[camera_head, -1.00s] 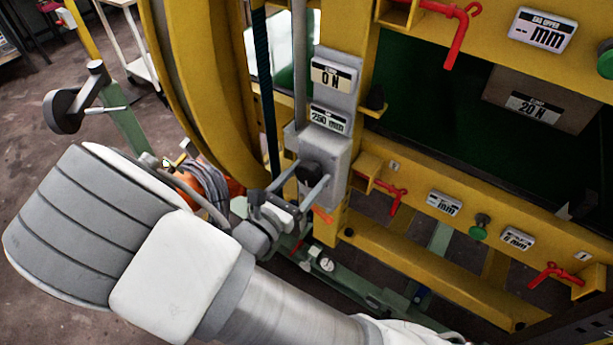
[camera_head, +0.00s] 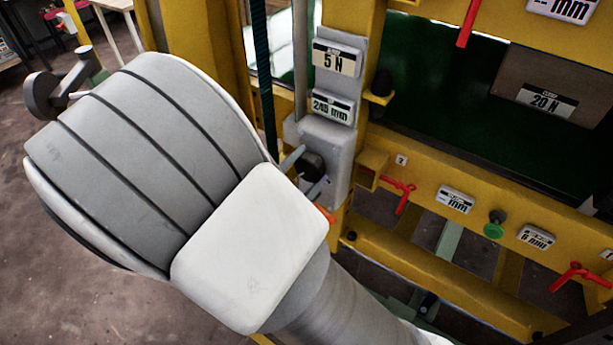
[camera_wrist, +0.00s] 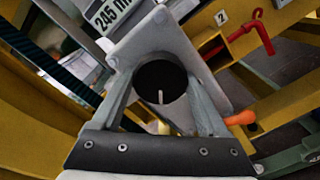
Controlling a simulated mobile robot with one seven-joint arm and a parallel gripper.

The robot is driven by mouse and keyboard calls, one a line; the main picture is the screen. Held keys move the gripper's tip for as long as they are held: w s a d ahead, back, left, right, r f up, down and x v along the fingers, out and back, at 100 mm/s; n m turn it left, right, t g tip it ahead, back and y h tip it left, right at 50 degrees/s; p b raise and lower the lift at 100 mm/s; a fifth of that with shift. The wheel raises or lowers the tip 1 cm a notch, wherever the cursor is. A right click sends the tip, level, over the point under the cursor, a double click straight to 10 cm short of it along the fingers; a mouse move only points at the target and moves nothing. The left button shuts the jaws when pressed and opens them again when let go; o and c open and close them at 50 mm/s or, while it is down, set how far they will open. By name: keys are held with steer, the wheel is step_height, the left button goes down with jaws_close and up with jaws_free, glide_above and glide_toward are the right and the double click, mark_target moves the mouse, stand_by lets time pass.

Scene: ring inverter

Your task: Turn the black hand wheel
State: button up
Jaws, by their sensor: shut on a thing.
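The black hand wheel (camera_head: 311,165) is a small round black wheel on the front of a grey box on the yellow frame. In the wrist view the wheel (camera_wrist: 162,78) sits between my two grey fingers, with a pale line on its face. My gripper (camera_wrist: 162,92) is shut on it, one finger on each side. In the head view my arm's wrist hides most of the gripper (camera_head: 304,173); only the fingertips show at the wheel. Above it, one display (camera_head: 336,57) reads 5 N and another (camera_head: 332,107) reads 245 mm.
Red levers (camera_head: 402,193) and a green button (camera_head: 494,225) sit on the yellow beam at right. An orange handle (camera_wrist: 241,118) is close beside the right finger. A grey crank wheel (camera_head: 42,97) stands at far left. Open floor lies at lower left.

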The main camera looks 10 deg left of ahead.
steer(key=shift+f+m+b, duration=0.1)
steer(key=shift+m+b, duration=0.35)
steer(key=shift+m, duration=0.25)
steer(key=o, duration=1.3)
steer(key=shift+c, duration=0.2)
steer(key=v, duration=1.7)
steer(key=shift+s, duration=0.25)
steer(key=shift+a, duration=0.15)
